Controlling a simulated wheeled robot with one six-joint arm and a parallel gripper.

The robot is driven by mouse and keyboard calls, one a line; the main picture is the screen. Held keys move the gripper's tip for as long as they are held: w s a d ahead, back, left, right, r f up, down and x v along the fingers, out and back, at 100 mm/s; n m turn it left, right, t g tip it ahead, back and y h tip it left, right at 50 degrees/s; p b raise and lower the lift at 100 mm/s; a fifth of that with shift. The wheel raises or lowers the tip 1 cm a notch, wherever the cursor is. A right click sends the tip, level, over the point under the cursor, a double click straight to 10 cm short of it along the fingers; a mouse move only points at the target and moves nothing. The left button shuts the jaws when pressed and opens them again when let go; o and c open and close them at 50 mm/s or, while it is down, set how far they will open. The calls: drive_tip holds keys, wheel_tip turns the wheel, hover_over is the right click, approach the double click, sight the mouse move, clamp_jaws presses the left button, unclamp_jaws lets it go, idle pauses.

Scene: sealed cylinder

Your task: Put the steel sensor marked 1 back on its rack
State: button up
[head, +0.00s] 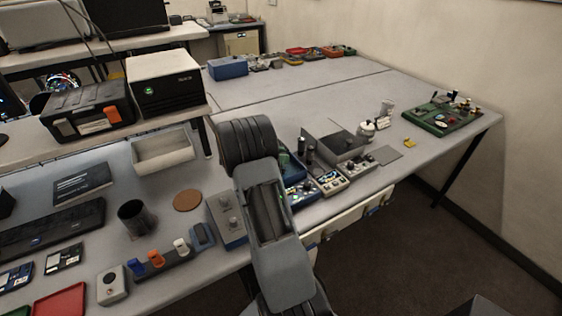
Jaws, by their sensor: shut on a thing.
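My arm rises from the bottom middle, and its grey link and black rounded joint cover the table behind them. My gripper does not show, so what it holds is hidden. I cannot make out a steel sensor marked 1. A low dark rack-like strip (168,264) lies left of my arm, with blue, orange and white pieces along it. I cannot tell whether this is the sensor's rack. A grey and blue box with metal knobs (227,221) stands between the strip and my arm.
A dark cup (133,217), a brown round mat (187,200) and an open beige tray (163,151) stand at left. A red tray (61,302) lies at lower left. Small electronic boxes (329,181) crowd right of my arm. The far table middle is clear.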

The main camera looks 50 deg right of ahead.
drive_tip(key=f, duration=0.1)
drive_tip(key=f+p, duration=0.1)
drive_tip(key=shift+w+d+f, duration=0.3)
drive_tip(key=shift+w+f, duration=0.1)
drive_tip(key=shift+f+p, duration=0.4)
drive_tip(key=shift+f, duration=0.15)
drive_tip(key=shift+f, duration=0.2)
drive_tip(key=o, duration=1)
drive_tip(key=shift+b, duration=0.35)
